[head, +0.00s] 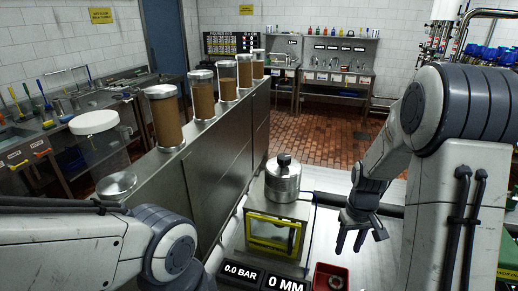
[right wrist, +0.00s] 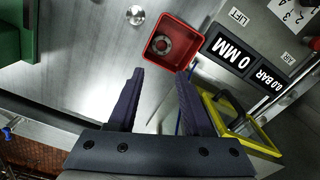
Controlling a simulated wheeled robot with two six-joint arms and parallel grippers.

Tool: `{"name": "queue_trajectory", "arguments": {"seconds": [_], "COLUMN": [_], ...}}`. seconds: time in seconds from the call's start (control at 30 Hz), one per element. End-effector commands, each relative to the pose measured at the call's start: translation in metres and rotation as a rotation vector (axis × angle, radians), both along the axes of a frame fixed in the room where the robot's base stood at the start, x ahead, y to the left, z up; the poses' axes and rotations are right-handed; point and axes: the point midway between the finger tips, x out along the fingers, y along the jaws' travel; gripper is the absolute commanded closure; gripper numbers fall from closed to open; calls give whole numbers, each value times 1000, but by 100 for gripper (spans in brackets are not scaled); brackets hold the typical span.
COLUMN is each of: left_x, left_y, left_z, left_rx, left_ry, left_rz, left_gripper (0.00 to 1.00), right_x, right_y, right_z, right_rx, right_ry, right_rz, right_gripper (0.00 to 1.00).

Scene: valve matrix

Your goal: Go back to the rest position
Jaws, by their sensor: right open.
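My right gripper (head: 361,240) hangs on the right over the steel bench, fingers pointing down, open with nothing between them. In the right wrist view its two dark fingers (right wrist: 158,74) stand apart, with bare steel surface between them. A red tray (right wrist: 150,52) with a round metal ring part (right wrist: 161,45) in it lies just beyond the fingertips. My left arm comes in at the lower left of the head view, but its gripper is outside the picture.
A yellow-framed box (head: 272,232) with a metal cylinder (head: 283,181) on top stands left of my right gripper. Displays reading 0.0 BAR (head: 240,272) and 0 MM (head: 287,283) are in front. Several brown-filled jars (head: 166,118) line a ledge. A green object (right wrist: 15,30) lies at the wrist view's edge.

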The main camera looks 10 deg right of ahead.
Motion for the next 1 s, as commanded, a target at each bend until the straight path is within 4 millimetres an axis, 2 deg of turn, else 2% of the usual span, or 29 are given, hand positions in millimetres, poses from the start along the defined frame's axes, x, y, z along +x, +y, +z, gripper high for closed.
{"name": "queue_trajectory", "arguments": {"seconds": [0.07, 0.13, 0.23, 0.3, 0.4, 0.5, 0.6, 0.7, 0.83, 1.0], "left_x": [0, 0, 0, 0, 0, 0, 0, 0, 0, 0], "left_y": [0, 0, 0, 0, 0, 0, 0, 0, 0, 0], "left_z": [-4, -9, -17, -23, -31, -37, -42, -44, -45, -45], "left_rx": [0, 0, 0, 0, 0, 0, 0, 0, 0, 0], "left_ry": [0, 0, 0, 0, 0, 0, 0, 0, 0, 0], "left_rz": [0, 0, 0, -1, -1, -1, -1, -1, -1, -1], "left_gripper": [44, 44, 44, 44, 44, 44, 44, 44, 44, 44], "right_x": [0, -3, -20, -40, -79, -120, -154, -177, -191, -192], "right_y": [23, 56, 114, 154, 200, 230, 247, 254, 257, 257], "right_z": [6, 14, 28, 37, 46, 51, 52, 53, 53, 53], "right_rx": [1, 4, 14, 23, 39, 56, 71, 80, 85, 85], "right_ry": [-7, -14, -26, -34, -37, -39, -37, -34, -31, -29], "right_rz": [43, 102, 213, 296, 413, 518, 600, 655, 686, 688], "right_gripper": [50, 50, 50, 50, 50, 50, 50, 50, 50, 50]}}
